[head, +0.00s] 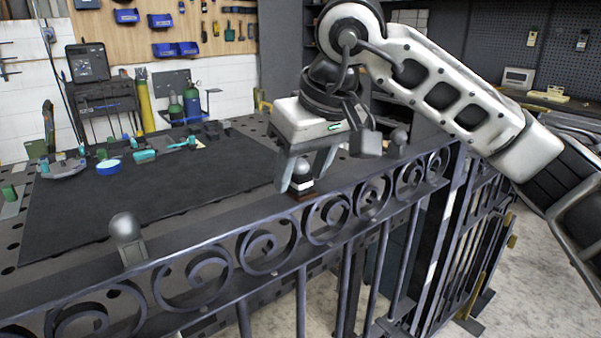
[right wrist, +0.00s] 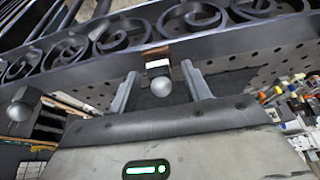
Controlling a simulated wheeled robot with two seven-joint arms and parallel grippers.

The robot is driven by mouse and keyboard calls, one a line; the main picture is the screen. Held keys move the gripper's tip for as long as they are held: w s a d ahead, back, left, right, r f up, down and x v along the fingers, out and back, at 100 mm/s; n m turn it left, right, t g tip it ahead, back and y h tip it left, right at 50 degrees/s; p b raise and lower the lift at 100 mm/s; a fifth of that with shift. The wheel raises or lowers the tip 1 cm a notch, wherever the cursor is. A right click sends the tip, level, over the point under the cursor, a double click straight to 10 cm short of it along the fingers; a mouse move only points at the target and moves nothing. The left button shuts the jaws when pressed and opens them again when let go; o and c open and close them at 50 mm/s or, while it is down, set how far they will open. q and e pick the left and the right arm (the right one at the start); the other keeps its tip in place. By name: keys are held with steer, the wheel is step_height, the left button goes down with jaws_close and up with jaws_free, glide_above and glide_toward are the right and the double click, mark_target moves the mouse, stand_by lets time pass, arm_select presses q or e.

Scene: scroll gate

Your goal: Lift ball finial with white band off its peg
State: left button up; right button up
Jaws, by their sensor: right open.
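The ball finial with the white band (head: 301,173) stands upright on the top rail of the scroll gate (head: 262,240). The jaws are open, and gaps show between the fingers and the finial in the right wrist view (right wrist: 162,82). My left gripper is not in view.
Plain finials stand on the rail at the left (head: 127,238) and right (head: 398,138). A table with a black mat (head: 130,205) lies behind the gate, holding small tools and a blue bowl (head: 109,167). The mat's middle is clear.

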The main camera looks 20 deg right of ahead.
jaws_close()
